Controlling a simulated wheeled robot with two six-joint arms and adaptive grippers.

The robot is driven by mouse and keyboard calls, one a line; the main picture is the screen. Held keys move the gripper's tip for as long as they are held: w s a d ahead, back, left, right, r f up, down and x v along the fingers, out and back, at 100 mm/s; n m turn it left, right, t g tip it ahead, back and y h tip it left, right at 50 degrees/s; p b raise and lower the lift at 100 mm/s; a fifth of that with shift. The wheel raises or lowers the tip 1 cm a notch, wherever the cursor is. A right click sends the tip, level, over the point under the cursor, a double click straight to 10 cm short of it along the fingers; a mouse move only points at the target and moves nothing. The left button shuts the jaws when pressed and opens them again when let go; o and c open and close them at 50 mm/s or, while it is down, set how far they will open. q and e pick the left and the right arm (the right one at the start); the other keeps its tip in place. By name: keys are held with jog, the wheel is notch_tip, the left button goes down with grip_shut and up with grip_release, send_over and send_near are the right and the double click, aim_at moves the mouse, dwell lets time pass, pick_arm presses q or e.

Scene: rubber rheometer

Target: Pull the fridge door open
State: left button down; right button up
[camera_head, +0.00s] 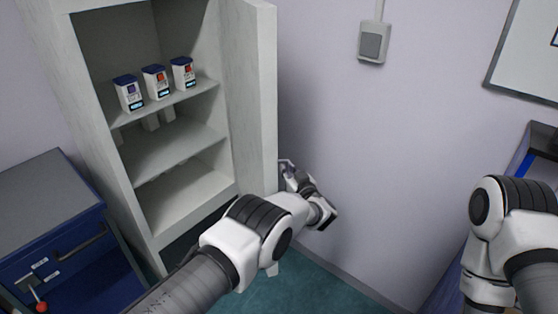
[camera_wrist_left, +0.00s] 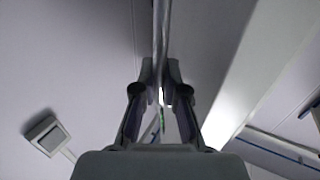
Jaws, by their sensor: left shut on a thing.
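The white fridge (camera_head: 170,182) stands at the left of the head view with its interior showing. Its door (camera_head: 252,95) stands open, swung out on the right side of the cabinet. My left gripper (camera_head: 287,166) is just past the door's right edge, on its outer side. In the left wrist view the fingers of my left gripper (camera_wrist_left: 160,75) are shut on a thin vertical bar, the door handle (camera_wrist_left: 161,35). The handle is hard to make out in the head view. My right arm shows at the right; its gripper is outside the frame.
Several small white containers with blue lids (camera_head: 156,82) stand on the upper shelf. A blue drawer cabinet (camera_head: 60,225) stands left of the fridge. A wall switch (camera_head: 373,43) is on the wall to the right. The floor (camera_head: 315,290) near the wall is clear.

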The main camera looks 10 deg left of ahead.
pick_arm(q)
jog(key=shift+w+d+r, duration=0.1)
dwell(0.3)
jog(key=c, duration=1.2)
grip_release()
